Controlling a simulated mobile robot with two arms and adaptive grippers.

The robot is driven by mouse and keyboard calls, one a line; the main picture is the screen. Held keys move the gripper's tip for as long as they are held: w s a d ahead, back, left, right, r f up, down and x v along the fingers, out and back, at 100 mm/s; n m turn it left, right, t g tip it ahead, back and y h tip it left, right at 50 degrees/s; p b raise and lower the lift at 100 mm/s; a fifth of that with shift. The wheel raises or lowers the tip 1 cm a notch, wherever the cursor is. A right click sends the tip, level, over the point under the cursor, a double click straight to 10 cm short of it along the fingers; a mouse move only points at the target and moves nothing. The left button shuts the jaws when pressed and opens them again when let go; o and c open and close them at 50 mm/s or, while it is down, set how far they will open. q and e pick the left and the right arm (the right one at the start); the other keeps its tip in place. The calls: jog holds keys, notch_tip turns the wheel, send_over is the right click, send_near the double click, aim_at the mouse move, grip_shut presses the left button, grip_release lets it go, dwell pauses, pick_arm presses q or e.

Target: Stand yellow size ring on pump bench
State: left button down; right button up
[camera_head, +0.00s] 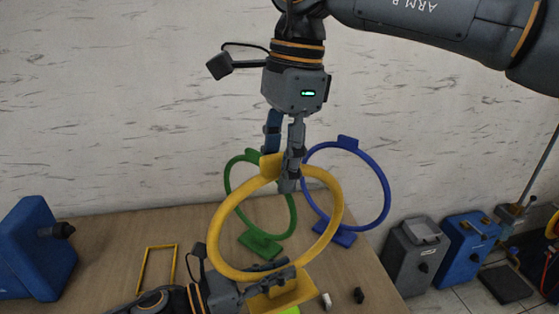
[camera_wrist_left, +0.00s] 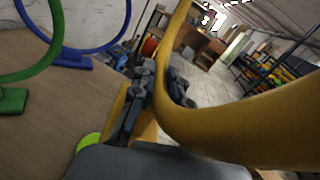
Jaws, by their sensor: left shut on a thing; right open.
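The yellow size ring (camera_head: 335,222) stands upright over the bench (camera_head: 110,238), its flat yellow foot (camera_head: 298,291) at the bottom; I cannot tell whether the foot touches the bench. My left gripper (camera_head: 280,270) is shut on the ring low down, just above the foot. In the left wrist view the yellow ring (camera_wrist_left: 230,125) passes close by the fingers (camera_wrist_left: 145,90). My right gripper (camera_head: 282,165) is open, pointing down at the tab on top of the ring, with its fingers beside the tab. Whether they touch it is unclear.
A green ring (camera_head: 292,213) and a blue ring (camera_head: 386,190) stand on the bench behind. A yellow rectangular frame (camera_head: 142,271) and a blue device (camera_head: 35,250) are at left. Small white (camera_head: 327,301) and black (camera_head: 358,295) pieces lie near the foot. Grey (camera_head: 415,258) and blue (camera_head: 467,253) boxes stand right.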

grip_shut()
pick_arm(q)
jog(key=c, duration=1.2)
grip_release()
jog(key=shift+a, duration=0.1)
